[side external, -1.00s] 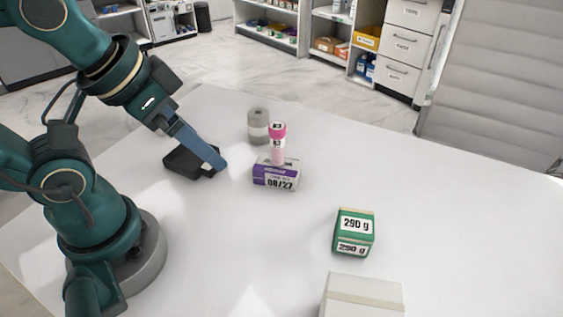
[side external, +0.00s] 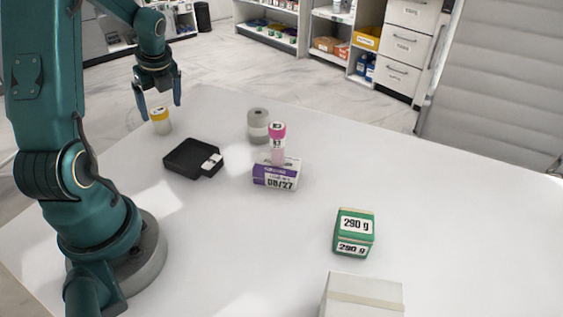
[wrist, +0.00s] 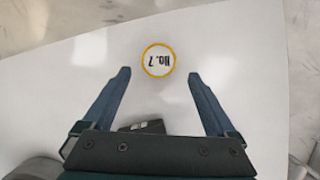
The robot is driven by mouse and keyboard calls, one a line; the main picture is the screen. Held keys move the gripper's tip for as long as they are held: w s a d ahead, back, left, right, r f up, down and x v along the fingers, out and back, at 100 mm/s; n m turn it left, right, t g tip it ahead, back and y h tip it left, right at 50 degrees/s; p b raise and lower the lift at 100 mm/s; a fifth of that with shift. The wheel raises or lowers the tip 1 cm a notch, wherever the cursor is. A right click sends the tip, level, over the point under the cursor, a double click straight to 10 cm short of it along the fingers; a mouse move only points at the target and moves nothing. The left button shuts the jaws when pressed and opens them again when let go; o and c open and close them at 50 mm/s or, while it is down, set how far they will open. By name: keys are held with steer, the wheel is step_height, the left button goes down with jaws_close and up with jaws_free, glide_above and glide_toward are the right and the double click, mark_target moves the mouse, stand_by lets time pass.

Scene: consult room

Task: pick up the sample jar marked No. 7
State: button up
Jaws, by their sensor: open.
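The sample jar (side external: 160,121) stands upright near the table's far left edge, with a yellow-rimmed lid. In the wrist view its round lid (wrist: 158,61) reads "No. 7", upside down, a little beyond the fingertips and between their lines. My gripper (side external: 158,111) is open and empty, pointing down over the jar. In the wrist view its two blue fingers (wrist: 158,74) are spread wide, with a gap on either side of the lid. Neither finger visibly touches the jar.
A grey roll (side external: 258,125), a pink-capped tube (side external: 277,143) by a purple box (side external: 275,175), a green box (side external: 354,233) and a pale box (side external: 363,296) stand farther right. The right of the table is clear.

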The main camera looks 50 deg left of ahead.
mark_target(160, 112)
steer(key=shift+s+a+f, duration=0.2)
steer(key=shift+a+f, duration=0.25)
steer(key=shift+f, duration=0.2)
steer(key=shift+x, duration=2.15)
